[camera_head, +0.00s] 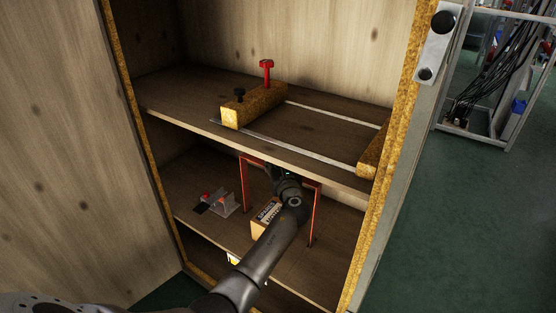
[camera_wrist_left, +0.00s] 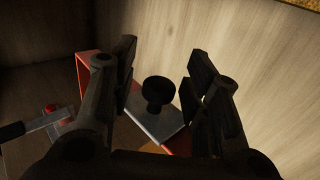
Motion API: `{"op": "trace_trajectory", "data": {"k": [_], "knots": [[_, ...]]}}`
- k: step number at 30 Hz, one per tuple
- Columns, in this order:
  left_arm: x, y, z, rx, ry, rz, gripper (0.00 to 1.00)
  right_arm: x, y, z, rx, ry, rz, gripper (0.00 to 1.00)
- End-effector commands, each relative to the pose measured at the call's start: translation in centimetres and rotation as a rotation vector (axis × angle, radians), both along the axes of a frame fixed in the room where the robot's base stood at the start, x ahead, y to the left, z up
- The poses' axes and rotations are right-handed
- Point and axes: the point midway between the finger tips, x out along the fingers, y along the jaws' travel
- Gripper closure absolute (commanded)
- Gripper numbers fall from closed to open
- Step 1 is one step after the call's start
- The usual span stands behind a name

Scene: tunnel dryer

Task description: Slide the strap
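My left gripper (camera_head: 284,182) reaches into the middle compartment of a wooden cabinet, at a red frame (camera_head: 318,212). In the left wrist view the left gripper (camera_wrist_left: 165,82) is open, its fingers on either side of a black knob (camera_wrist_left: 158,92) with visible gaps. The knob stands on a flat grey metal strip (camera_wrist_left: 152,124), probably the strap, that runs diagonally beside the red frame (camera_wrist_left: 88,68). The gripper and the shelf above hide the knob and strip in the head view. My right gripper is not in view.
The upper shelf (camera_head: 170,98) overhangs my left gripper and carries a wooden block (camera_head: 262,103) with red and black knobs and two metal rails (camera_head: 300,148). A labelled box (camera_head: 264,218) stands beside my arm. A red-tipped clamp (camera_head: 222,202) is at left.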

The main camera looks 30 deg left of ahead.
Motion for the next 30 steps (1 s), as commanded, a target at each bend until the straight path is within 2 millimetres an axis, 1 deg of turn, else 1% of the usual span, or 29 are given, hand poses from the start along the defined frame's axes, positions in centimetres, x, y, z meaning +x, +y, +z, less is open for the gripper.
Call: {"op": "trace_trajectory", "data": {"k": [7,11,17,24,30], "knots": [[-0.1,-0.1,-0.2,-0.001,0.002,-0.001,0.56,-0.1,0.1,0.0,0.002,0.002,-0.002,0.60],[-0.7,-0.7,-0.2,-0.003,0.002,-0.002,0.56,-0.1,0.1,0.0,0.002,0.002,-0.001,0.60],[-2.9,-2.6,-0.3,-0.003,0.002,-0.003,0.56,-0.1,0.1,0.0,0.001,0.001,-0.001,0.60],[-6.4,-5.5,-0.2,-0.003,0.002,-0.003,0.56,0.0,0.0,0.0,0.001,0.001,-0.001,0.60],[-8.4,-7.3,-0.2,-0.001,0.002,-0.001,0.56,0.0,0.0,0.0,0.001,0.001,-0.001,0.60]]}}
